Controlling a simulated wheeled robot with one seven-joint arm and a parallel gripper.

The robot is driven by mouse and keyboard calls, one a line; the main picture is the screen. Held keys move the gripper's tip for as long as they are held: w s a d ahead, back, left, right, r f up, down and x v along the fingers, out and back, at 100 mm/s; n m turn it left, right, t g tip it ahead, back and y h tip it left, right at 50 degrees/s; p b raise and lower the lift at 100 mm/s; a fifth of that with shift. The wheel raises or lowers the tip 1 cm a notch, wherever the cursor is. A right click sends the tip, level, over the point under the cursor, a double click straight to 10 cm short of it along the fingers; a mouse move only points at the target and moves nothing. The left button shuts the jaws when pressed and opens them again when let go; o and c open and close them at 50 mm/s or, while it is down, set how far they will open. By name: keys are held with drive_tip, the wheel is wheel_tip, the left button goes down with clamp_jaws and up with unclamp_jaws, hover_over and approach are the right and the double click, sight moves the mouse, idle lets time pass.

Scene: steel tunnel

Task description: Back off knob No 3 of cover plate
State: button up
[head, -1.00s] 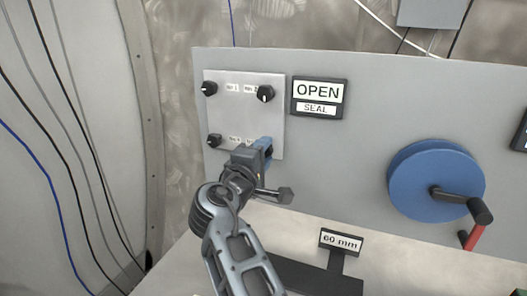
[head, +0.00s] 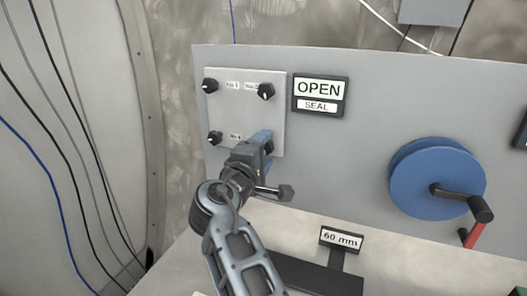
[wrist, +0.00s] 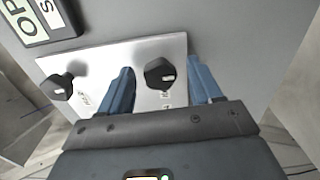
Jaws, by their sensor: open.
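The light cover plate (head: 245,115) is on the grey panel, with dark knobs at its corners. The top left knob (head: 210,86), top right knob (head: 266,91) and bottom left knob (head: 215,138) are clear in the head view. The label beside the bottom left knob seems to read No 4. My gripper (head: 263,142) is at the bottom right corner, largely hiding the knob there. In the wrist view this bottom right knob (wrist: 160,74) sits between my two open blue fingers, with gaps on both sides. Its label is too small to read. The top right knob (wrist: 62,86) is outside the fingers.
A display reading OPEN and SEAL (head: 319,95) is right of the plate. A blue wheel with a crank (head: 430,180) is further right on the panel. A 60 mm sign (head: 341,238) stands on the bench below. Cables run along the left wall.

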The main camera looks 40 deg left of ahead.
drive_tip(key=b+v, duration=0.1)
drive_tip(key=v, duration=0.6)
drive_tip(key=shift+s, duration=0.4)
drive_tip(key=shift+s+d+f, duration=0.1)
